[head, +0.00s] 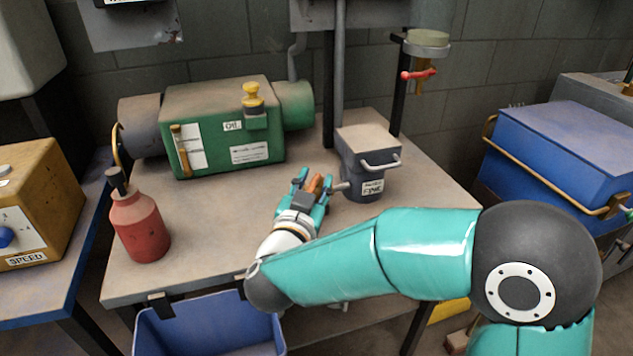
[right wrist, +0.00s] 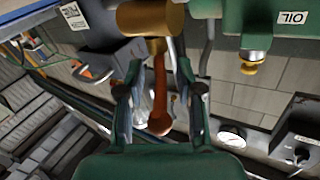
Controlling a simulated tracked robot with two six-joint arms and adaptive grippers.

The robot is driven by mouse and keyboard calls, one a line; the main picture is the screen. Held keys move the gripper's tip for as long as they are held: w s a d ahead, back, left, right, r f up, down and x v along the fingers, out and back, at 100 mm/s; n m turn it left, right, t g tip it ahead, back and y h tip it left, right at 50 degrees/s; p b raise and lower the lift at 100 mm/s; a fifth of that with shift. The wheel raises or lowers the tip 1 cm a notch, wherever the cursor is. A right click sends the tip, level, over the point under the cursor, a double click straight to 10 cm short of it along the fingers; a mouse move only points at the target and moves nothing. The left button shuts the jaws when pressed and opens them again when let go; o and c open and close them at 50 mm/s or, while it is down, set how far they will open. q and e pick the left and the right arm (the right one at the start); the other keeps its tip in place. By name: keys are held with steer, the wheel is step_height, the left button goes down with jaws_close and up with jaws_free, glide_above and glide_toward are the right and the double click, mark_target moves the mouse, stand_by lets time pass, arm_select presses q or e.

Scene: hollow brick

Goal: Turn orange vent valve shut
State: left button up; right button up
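The orange vent valve lever (right wrist: 159,98) hangs from a brass valve body (right wrist: 150,18) in the right wrist view. In the head view the orange lever (head: 315,183) shows small, at the fingers of my right gripper (head: 312,180). My right gripper also shows in the right wrist view (right wrist: 159,68). It is open, one finger on each side of the lever, with a visible gap on both sides. In the head view the brass body is hidden or too small to make out. My left gripper is not in view.
A green oil tank (head: 215,150) stands behind left of my right gripper, a grey bin (head: 365,150) close on its right. A red bottle (head: 138,222) stands at the table's left. A red-handled valve (head: 418,74) hangs at the back. The table's front middle (head: 205,240) is clear.

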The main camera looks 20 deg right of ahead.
steer(key=v, duration=1.2)
steer(key=shift+w, duration=0.1)
